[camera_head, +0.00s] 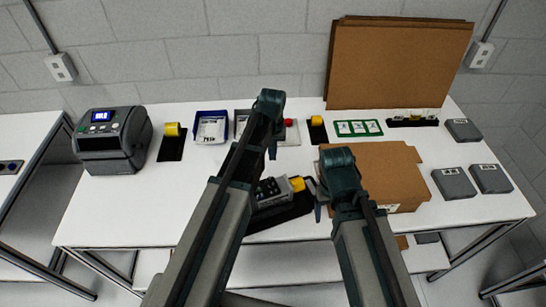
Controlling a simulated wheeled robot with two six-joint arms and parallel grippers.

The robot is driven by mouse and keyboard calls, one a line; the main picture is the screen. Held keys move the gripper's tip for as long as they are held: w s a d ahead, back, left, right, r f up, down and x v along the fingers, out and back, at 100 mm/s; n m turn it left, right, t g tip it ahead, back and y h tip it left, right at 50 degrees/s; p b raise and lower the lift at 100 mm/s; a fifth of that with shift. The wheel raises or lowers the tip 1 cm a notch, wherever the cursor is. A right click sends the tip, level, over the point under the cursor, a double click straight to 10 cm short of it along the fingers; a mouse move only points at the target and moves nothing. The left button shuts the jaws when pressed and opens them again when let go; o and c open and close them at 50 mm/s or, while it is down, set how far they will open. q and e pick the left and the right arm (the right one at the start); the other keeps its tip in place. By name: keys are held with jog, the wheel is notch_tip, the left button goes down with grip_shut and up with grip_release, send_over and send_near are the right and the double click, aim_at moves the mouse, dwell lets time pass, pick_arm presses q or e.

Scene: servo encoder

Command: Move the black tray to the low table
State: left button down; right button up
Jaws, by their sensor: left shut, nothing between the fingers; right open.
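The black tray (272,221) lies on the white bench near its front edge, partly hidden by my two arms. A grey device with a yellow end (297,184) lies on it. My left gripper (272,154) is shut and empty, above the bench behind the tray in the picture. My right gripper (319,213) is open, at the tray's right end; I cannot tell whether it touches the tray. A lower white surface (285,293) shows below the bench's front edge; another white table (28,128) stands at the left. I cannot tell which is the low table.
A label printer (112,140) stands at the bench's left. An open cardboard box (398,165) sits right of the tray. A blue bin (210,128), a green-framed card (358,128) and several grey boxes (453,183) are around. The bench's left front is clear.

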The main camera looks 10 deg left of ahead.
aim_at(272, 191)
pick_arm(q)
notch_tip(272, 191, down, 9)
jog(key=b, duration=0.8)
jog(key=s, duration=0.4)
jog(key=shift+d+r+p, duration=0.3)
jog(key=shift+d+r, duration=0.1)
jog(key=s, duration=0.2)
jog(key=s+d, duration=0.1)
jog(key=s, duration=0.2)
jog(key=shift+s+d, duration=0.1)
jog(key=shift+s, duration=0.2)
jog(key=shift+w, duration=0.2)
